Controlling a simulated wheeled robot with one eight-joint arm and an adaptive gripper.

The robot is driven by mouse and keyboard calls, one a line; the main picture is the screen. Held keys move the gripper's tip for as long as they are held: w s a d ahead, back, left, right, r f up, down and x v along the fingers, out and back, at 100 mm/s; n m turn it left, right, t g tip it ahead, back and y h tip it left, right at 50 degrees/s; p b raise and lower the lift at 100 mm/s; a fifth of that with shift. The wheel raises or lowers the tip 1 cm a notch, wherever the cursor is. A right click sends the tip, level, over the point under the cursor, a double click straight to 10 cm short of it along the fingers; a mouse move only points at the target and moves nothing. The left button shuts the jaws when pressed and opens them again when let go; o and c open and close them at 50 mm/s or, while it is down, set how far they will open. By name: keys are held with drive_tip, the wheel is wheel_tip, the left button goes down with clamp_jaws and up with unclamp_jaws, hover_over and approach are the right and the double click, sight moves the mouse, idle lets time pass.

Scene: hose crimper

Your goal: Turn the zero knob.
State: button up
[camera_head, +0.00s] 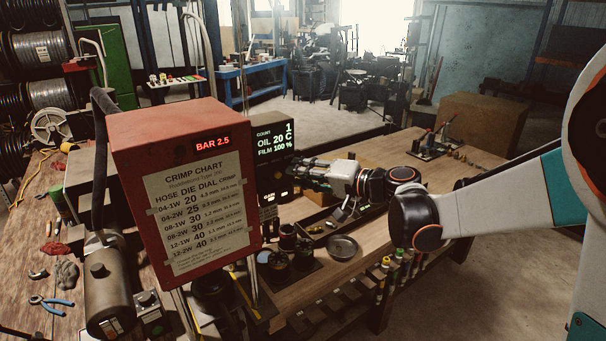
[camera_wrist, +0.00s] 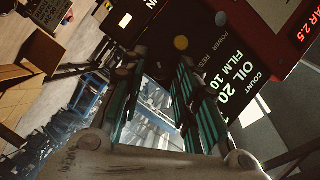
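I cannot pick out a knob labelled zero in either view. A black display box (camera_head: 262,135) stands behind the red crimper, showing count, oil and film readings. In the wrist view the same box (camera_wrist: 205,60) fills the top right, tilted, with POWER and cut-off RES lettering. A round yellowish control (camera_wrist: 181,42) and a small grey one (camera_wrist: 220,18) sit on its face. My gripper (camera_head: 293,169) reaches in from the right, at the box's right side. In the wrist view my gripper (camera_wrist: 155,75) has its teal-ribbed fingers apart, with nothing visible between them.
The red crimper (camera_head: 165,135) with its crimp chart stands left of the box. A dark tray (camera_head: 318,225) and a round dish (camera_head: 342,247) lie on the bench below my gripper. Bare bench (camera_head: 390,150) shows at the back right.

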idle(0.3)
drive_tip(key=v, duration=1.2)
drive_tip(key=s+a+f+g+h+b, duration=0.2)
drive_tip(key=s+a+f+h+b, duration=0.1)
drive_tip(key=s+f+b, duration=0.55)
drive_tip(key=s+d+f+n+h+b, duration=0.1)
drive_tip(key=s+d+f+h+b, duration=0.4)
drive_tip(key=f, duration=0.6)
drive_tip(key=s+d+f+n+h+b, duration=0.1)
drive_tip(key=s+d+f+h+b, duration=0.4)
drive_tip(key=s+f, duration=0.6)
drive_tip(key=d+f+b, duration=0.1)
drive_tip(key=d+b, duration=0.1)
drive_tip(key=b, duration=0.1)
drive_tip(key=shift+b, duration=0.35)
drive_tip(key=shift+s, duration=0.1)
